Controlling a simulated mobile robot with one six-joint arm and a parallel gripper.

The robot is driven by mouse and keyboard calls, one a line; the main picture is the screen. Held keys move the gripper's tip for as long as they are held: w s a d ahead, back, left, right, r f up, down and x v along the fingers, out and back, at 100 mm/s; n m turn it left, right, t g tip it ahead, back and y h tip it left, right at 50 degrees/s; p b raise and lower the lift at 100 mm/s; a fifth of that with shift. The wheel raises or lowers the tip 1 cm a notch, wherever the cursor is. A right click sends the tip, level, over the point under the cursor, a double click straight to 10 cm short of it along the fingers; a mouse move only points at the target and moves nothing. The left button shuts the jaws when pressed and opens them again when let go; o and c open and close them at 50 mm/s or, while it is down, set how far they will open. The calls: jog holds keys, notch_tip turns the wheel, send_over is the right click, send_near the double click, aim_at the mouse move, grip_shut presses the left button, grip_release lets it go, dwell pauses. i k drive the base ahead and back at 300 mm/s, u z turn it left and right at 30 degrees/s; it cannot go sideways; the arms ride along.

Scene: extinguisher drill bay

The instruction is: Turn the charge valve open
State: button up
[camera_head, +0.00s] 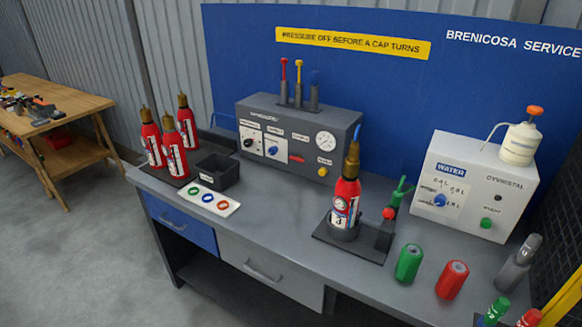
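The grey control box (295,140) stands at the back of the bench against the blue board. Its front carries a black knob (248,142) and a blue knob (272,150) on white plates, a red lever-like part (297,158), a round gauge (325,141) and a yellow knob or button (322,172). The small labels are too blurred to read, so I cannot tell which is the charge valve. A red extinguisher (346,200) marked 3 stands upright in a dark stand in front of the box, with a blue piece on top. My gripper is not in view.
Several red extinguishers (174,152) stand at the left. A black bin (217,172) and a ring tray (208,200) are beside them. A white water box (470,185) stands at the right, with green (408,263) and red (452,280) cylinders in front. The bench's front middle is clear.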

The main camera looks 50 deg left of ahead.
aim_at(298, 158)
jog(key=z, duration=0.2)
jog(key=k, duration=0.75)
jog(key=u, duration=1.85)
jog(key=i, duration=1)
jog(key=u, duration=0.2)
jog(key=k, duration=0.3)
jog(key=z, duration=0.05)
